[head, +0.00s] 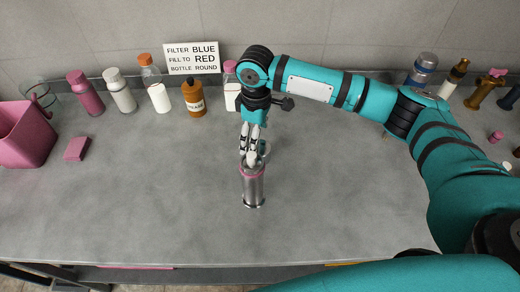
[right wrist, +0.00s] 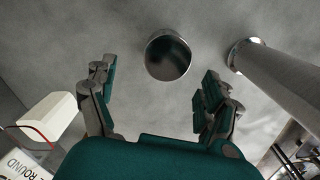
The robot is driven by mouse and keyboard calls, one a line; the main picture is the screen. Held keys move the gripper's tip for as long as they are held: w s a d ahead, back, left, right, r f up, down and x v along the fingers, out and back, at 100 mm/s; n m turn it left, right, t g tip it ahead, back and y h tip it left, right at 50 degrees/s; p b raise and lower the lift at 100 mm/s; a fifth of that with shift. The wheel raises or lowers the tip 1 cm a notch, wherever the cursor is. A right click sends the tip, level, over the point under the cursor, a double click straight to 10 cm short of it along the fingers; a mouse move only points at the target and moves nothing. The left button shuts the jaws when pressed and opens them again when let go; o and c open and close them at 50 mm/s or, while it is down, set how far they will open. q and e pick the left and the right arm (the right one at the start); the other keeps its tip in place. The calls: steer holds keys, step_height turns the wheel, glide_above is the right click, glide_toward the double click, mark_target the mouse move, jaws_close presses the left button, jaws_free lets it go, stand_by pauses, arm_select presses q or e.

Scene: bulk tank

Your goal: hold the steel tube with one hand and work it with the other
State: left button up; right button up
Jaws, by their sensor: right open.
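The steel tube (head: 253,188) stands upright on the grey counter, with a pink band around its top. In the right wrist view a steel tube (right wrist: 280,80) rises at the right, outside the fingers, its flanged foot on the counter. My right gripper (head: 250,156) points down just behind the tube's top in the head view. In the right wrist view the gripper (right wrist: 160,93) is open with nothing between its fingers. A round, dark, shiny piece (right wrist: 168,57) shows beyond the fingertips; I cannot tell whether it lies on the counter. My left gripper is out of view.
Several bottles, one amber (head: 194,97), line the back wall beneath a sign (head: 191,57). A pink bin (head: 24,133) and pink block (head: 76,148) are at the left. The counter's front left is clear.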

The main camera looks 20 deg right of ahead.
mark_target(260, 148)
steer(key=shift+f, duration=0.2)
steer(key=f, duration=0.1)
steer(key=s+f, duration=0.1)
steer(key=f, duration=0.2)
steer(key=shift+s+d+f+p, duration=0.15)
steer(key=shift+d+f+p, duration=0.15)
steer(key=shift+p, duration=0.05)
steer(key=shift+f, duration=0.35)
steer(key=c, duration=1.2)
